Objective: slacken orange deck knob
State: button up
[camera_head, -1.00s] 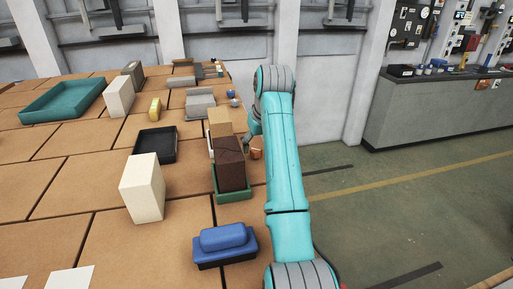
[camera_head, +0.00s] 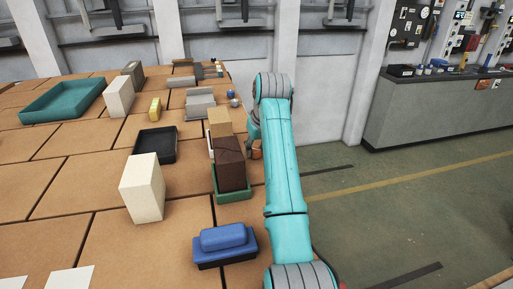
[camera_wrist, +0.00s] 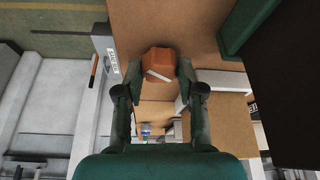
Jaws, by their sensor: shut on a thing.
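The orange deck knob (camera_wrist: 157,61) shows at the top middle of the wrist view, with a pale bar across its face. My gripper (camera_wrist: 158,72) has a fingertip on each side of the knob and is shut on it. In the head view the knob (camera_head: 256,153) is a small orange-brown patch at the right edge of the brick deck, mostly hidden by my gripper and arm.
A green tray (camera_head: 234,196) with dark brown and tan blocks stands close left of the knob. A blue lidded box (camera_head: 225,243) sits nearer. A black tray (camera_head: 155,146) and a cream block (camera_head: 142,188) lie further left. Floor (camera_head: 375,190) is open at right.

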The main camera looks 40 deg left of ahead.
jog(key=n+g, duration=0.1)
jog(key=n, duration=0.2)
jog(key=n+g, duration=0.1)
jog(key=n, duration=0.2)
jog(key=shift+w+d+y, duration=0.1)
jog(key=shift+w+y, duration=0.05)
jog(key=shift+y, duration=0.15)
jog(key=n+g, duration=0.2)
jog(key=n, duration=0.3)
jog(key=shift+w+n, duration=0.1)
jog(key=shift+n, duration=0.5)
jog(key=o, duration=1.1)
jog(key=shift+o, duration=0.2)
jog(key=v, duration=0.7)
jog(key=shift+w+r, duration=0.15)
jog(key=shift+r, duration=0.05)
